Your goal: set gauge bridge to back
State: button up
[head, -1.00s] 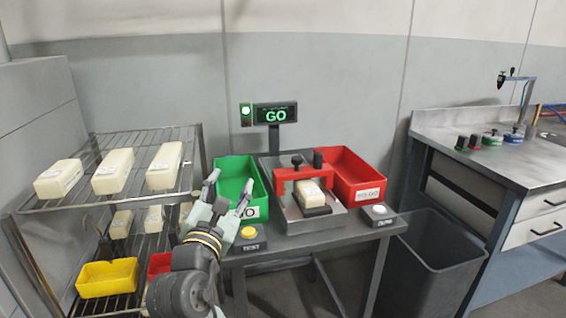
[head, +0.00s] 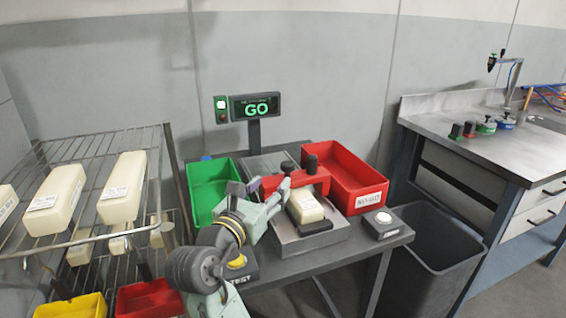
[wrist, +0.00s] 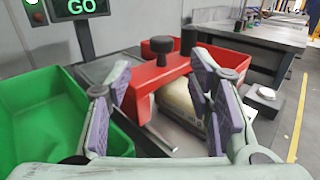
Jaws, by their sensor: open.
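The red gauge bridge (head: 296,182) spans a grey metal fixture on the small table, with a dark knob on its top. In the wrist view the bridge (wrist: 150,84) lies just ahead of the fingers, its black knob (wrist: 162,46) upright. A cream block with a label (head: 304,206) sits on the fixture, in front of and partly under the bridge. My gripper (head: 270,188) is open beside the bridge's left end. In the wrist view its fingers (wrist: 160,100) are spread, with the bridge beyond and between them. I cannot tell whether they touch it.
A green bin (head: 208,180) stands left of the fixture and a red NO-GO bin (head: 345,170) behind right. A lit GO display (head: 256,106) stands behind. A yellow TEST button (head: 237,262) and a white button (head: 383,217) sit at the table front. A wire rack (head: 90,140) holds cream blocks.

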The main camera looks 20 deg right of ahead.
aim_at(285, 171)
jog(key=p+x, duration=0.2)
jog(key=x, duration=0.7)
jog(key=shift+w+d, duration=0.2)
jog(key=shift+d, duration=0.2)
jog(key=shift+c, duration=0.4)
grip_shut()
